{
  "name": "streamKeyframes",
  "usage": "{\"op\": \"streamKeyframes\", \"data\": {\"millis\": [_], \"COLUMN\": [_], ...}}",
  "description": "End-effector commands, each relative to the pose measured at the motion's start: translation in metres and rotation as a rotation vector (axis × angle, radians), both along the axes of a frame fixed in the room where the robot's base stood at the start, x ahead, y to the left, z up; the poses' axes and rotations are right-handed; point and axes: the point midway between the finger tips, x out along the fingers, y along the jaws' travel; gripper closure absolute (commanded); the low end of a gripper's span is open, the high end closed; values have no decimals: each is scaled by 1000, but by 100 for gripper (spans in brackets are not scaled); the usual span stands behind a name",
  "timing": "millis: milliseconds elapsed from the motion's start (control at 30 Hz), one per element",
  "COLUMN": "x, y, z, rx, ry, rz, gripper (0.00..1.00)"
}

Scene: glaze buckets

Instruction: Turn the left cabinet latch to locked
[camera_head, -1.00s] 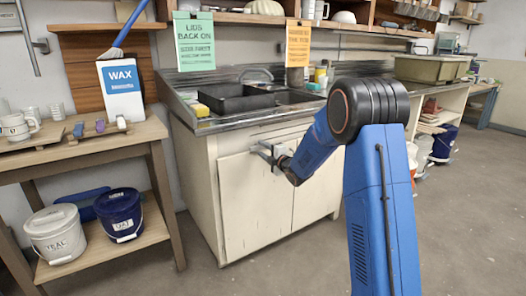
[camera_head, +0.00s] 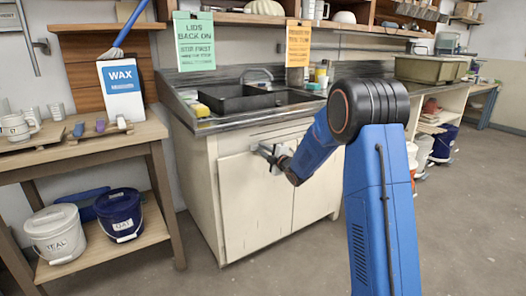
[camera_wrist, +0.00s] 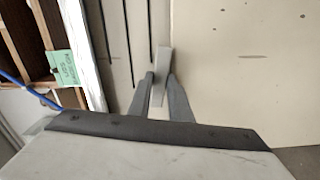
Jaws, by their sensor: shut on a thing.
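The left cabinet door (camera_head: 243,205) is cream and closed, under the sink counter. My gripper (camera_head: 266,153) is at the upper right part of this door. In the wrist view, the two grey fingers of my gripper (camera_wrist: 160,80) are shut on a small light grey latch (camera_wrist: 162,63), one finger on each side. The latch stands nearly upright in that picture, tilted slightly, and its tip shows beyond the fingers. In the head view the latch is too small and too covered by my gripper to make out its angle.
The sink counter (camera_head: 225,123) overhangs the cabinet just above my gripper. A wooden table (camera_head: 110,143) stands at the left, with a white bucket (camera_head: 57,237) and a dark blue bucket (camera_head: 118,212) on its lower shelf. The floor before the cabinet is clear.

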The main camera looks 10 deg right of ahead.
Motion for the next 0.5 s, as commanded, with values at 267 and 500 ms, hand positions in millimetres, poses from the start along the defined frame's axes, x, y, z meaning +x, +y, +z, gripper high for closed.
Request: {"op": "streamKeyframes", "data": {"millis": [267, 500], "x": [0, 0], "y": [0, 0], "z": [-1, -1], "rx": [237, 454], "ry": [81, 153], "rz": [-1, 0], "gripper": [100, 100]}}
